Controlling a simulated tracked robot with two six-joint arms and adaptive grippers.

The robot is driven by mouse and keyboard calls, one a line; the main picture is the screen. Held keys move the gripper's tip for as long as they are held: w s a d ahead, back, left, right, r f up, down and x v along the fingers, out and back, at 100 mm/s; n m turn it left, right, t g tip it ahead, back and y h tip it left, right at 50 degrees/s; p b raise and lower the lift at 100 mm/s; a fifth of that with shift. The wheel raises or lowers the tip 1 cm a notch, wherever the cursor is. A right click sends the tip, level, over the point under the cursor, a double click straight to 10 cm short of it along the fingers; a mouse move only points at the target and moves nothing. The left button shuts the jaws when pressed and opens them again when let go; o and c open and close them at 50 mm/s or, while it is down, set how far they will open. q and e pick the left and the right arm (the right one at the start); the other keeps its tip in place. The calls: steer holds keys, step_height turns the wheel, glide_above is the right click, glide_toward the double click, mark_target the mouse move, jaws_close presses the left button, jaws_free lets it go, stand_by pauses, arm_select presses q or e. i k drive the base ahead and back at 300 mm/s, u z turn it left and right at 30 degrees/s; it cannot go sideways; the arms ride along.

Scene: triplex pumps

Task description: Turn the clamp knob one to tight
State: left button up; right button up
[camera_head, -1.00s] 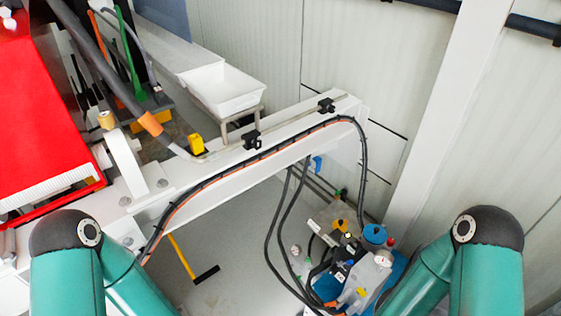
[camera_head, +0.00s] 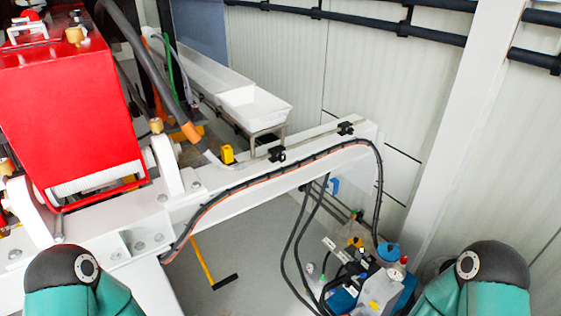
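No part is marked as clamp knob one, and I cannot tell which one it is. Brass-coloured knobs sit by the red housing: one on its top (camera_head: 75,35), one on the upright white bracket (camera_head: 156,125) and one at the left edge (camera_head: 6,167). Two small black clamp-like fittings sit on the white beam, one nearer (camera_head: 277,153) and one farther (camera_head: 345,128). Whether any is tight or loose cannot be seen. Only teal links of my two arms show, low at left and right. Neither gripper is in view.
The red housing (camera_head: 65,105) fills the upper left. The white beam (camera_head: 240,190) crosses the middle, with black hoses along it. A white tray (camera_head: 255,106) stands behind. A cluster of blue and grey equipment (camera_head: 375,280) sits at lower right. Grey floor (camera_head: 235,245) shows between.

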mark_target(282, 158)
steer(key=i, duration=0.85)
steer(key=z, duration=0.05)
